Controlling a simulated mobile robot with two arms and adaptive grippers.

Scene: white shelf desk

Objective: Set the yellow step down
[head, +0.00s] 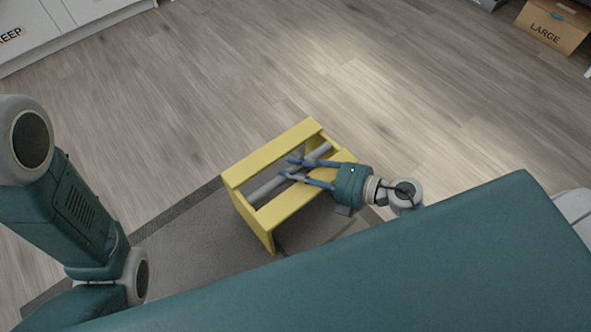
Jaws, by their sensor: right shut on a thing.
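The yellow step (268,156) is a small stool with two yellow top boards and a grey bar (266,188) running between them. It appears upright over the dark grey mat. I cannot tell whether its feet touch the mat. My right gripper (289,167) reaches in from the right over the near board, with its blue fingers shut on the step at the grey bar. The exact contact is partly hidden by the fingers. My left arm shows at the left edge, but its gripper is out of view.
The grey mat (185,236) lies on the wood floor under and left of the step. A cardboard box (552,27) marked LARGE is at the far right. White drawers (50,25) stand at the top left. The floor beyond the step is clear.

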